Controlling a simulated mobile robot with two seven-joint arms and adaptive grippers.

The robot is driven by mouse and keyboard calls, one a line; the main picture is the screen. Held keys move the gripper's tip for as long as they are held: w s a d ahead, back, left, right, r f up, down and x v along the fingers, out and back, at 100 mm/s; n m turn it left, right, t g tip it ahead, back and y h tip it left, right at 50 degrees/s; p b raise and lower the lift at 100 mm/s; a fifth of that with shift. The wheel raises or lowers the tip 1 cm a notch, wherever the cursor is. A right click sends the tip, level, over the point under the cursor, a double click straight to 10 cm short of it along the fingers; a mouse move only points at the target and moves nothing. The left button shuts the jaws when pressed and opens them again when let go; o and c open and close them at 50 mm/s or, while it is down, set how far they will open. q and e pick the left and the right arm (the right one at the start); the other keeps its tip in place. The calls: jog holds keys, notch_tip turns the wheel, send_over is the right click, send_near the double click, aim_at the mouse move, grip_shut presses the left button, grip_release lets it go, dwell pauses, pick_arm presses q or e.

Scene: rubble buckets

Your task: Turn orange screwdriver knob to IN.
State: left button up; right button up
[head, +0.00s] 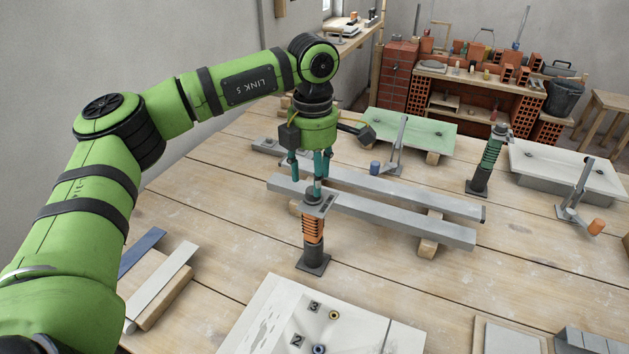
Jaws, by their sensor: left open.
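The orange screwdriver (313,229) stands upright on a dark square base on the wooden table. Its ribbed orange body has a grey plate (320,203) at the top. I cannot read any IN mark or the knob's setting from here. My left gripper (311,178) comes down from above with teal fingers pointing downward, open. Its fingertips are over or just behind the top of the orange screwdriver; I cannot tell whether they touch it. My right gripper is not in view.
Grey metal bars (385,212) lie behind the orange screwdriver. A similar green screwdriver (490,160) stands farther right. A white board (270,325) with numbered holes lies in front. A pale green panel (412,131) and a white panel (560,168) are farther back.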

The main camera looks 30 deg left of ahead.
pick_arm(q)
jog(key=shift+f, duration=1.45)
grip_shut()
jog(key=shift+n, duration=0.4)
jog(key=shift+d+f+n+b, duration=0.1)
jog(key=shift+n+b, duration=0.25)
jog(key=shift+n, duration=0.25)
jog(key=n+b, duration=0.1)
jog(key=n, duration=0.1)
jog(key=shift+n, duration=0.3)
jog(key=n+b, duration=0.1)
jog(key=n, duration=0.4)
